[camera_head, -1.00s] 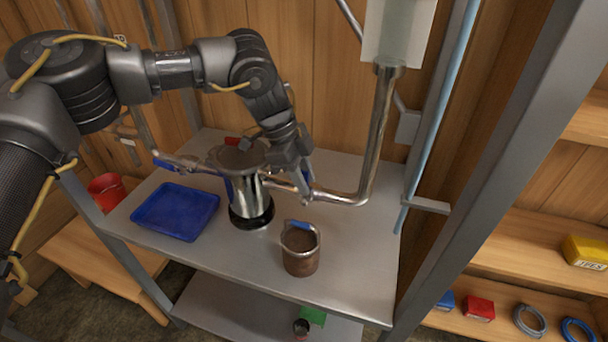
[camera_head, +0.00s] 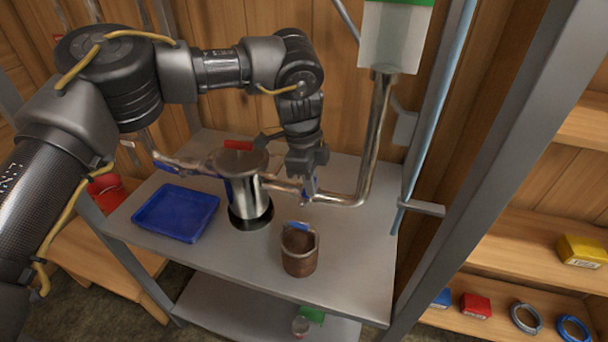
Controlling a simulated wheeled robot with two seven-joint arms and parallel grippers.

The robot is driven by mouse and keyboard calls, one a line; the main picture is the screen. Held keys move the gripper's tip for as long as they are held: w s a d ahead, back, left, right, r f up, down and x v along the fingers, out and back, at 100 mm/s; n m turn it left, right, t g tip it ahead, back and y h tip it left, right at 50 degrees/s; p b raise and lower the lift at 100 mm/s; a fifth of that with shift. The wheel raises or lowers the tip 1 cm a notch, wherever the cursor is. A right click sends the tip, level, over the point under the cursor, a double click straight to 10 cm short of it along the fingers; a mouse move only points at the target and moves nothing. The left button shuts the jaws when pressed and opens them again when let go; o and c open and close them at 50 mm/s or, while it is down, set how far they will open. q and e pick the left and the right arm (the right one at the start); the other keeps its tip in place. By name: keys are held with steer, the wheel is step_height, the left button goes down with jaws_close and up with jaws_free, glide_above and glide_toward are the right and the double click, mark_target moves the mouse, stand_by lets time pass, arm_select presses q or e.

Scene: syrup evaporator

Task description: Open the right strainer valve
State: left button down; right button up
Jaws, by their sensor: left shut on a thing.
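The strainer (camera_head: 245,192) is a shiny metal canister on a black base, standing on the grey metal table. A pipe (camera_head: 345,199) runs from its right side and bends up to a white tank. The right strainer valve has a blue handle (camera_head: 308,190) on this pipe, close to the canister. My left gripper (camera_head: 308,183) points down from above and is shut on the blue handle, which its fingers partly hide. My right gripper is not in view.
A blue tray (camera_head: 176,212) lies left of the strainer. A brown pot with a blue handle (camera_head: 299,252) stands in front. A grey frame post (camera_head: 490,150) rises at the right, before shelves with small boxes and rings. A red bucket (camera_head: 104,187) is at the far left.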

arm_select(q)
steer(key=y, duration=0.1)
steer(key=d+y, duration=0.1)
steer(key=t+y+p, duration=0.1)
steer(key=shift+s+d+f, duration=0.25)
steer(key=shift+d+f, duration=0.05)
steer(key=shift+d, duration=0.1)
steer(key=c, duration=1.6)
jaws_free()
steer(key=shift+o, duration=0.2)
step_height(320, 180, up, 11)
steer(key=d, duration=0.1)
steer(key=shift+s+f+b, duration=0.15)
steer(key=shift+s+b, duration=0.05)
steer(key=shift+b, duration=0.2)
